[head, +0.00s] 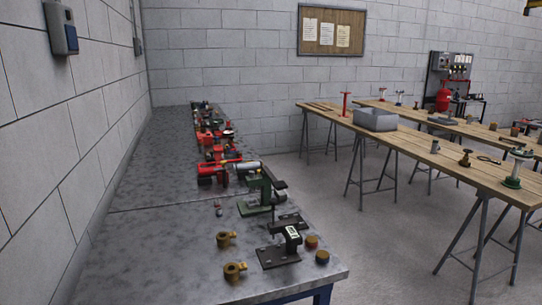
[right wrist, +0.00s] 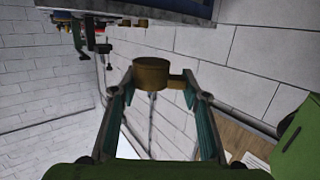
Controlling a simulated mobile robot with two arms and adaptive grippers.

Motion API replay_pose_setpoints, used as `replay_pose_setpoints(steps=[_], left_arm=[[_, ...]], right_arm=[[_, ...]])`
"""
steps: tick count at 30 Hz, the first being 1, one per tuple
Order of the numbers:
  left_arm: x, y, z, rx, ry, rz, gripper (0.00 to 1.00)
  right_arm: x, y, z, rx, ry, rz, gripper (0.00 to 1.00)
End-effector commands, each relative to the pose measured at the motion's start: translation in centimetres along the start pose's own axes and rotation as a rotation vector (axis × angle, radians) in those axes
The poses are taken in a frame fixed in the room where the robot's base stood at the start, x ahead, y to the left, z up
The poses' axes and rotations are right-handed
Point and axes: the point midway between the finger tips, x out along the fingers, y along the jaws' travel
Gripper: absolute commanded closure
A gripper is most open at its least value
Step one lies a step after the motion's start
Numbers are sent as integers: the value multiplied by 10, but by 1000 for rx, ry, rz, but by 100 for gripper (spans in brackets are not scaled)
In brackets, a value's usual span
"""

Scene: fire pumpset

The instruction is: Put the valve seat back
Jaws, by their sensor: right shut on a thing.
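My right gripper (right wrist: 158,82) shows only in the right wrist view. Its two fingers are spread around a round brass piece with a small side lug (right wrist: 152,72) and are shut on it. It looks like the valve seat, but I cannot be sure. In the head view, two similar brass pieces with lugs, a farther one (head: 225,239) and a nearer one (head: 235,271), stand on the near part of the metal bench (head: 165,240). Neither of my arms shows in the head view, and my left gripper is not in view.
A dark fixture (head: 281,254) and two small round brass-topped parts (head: 311,242) stand near the bench's right edge. A green press (head: 257,193) and several red parts (head: 215,140) stand farther back. Wooden trestle tables (head: 405,140) stand to the right, across clear floor.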

Motion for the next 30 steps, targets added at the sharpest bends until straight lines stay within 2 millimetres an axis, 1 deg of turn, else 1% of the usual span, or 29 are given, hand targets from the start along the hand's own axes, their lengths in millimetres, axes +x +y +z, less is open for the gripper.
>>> replay_pose_setpoints(steps=[1,6,30], left_arm=[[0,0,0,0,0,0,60],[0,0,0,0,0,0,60],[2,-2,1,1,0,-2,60]], right_arm=[[4,-2,-4,0,6,14,92],[9,-6,-6,3,-1,34,92],[10,-6,-3,3,-5,20,92]])
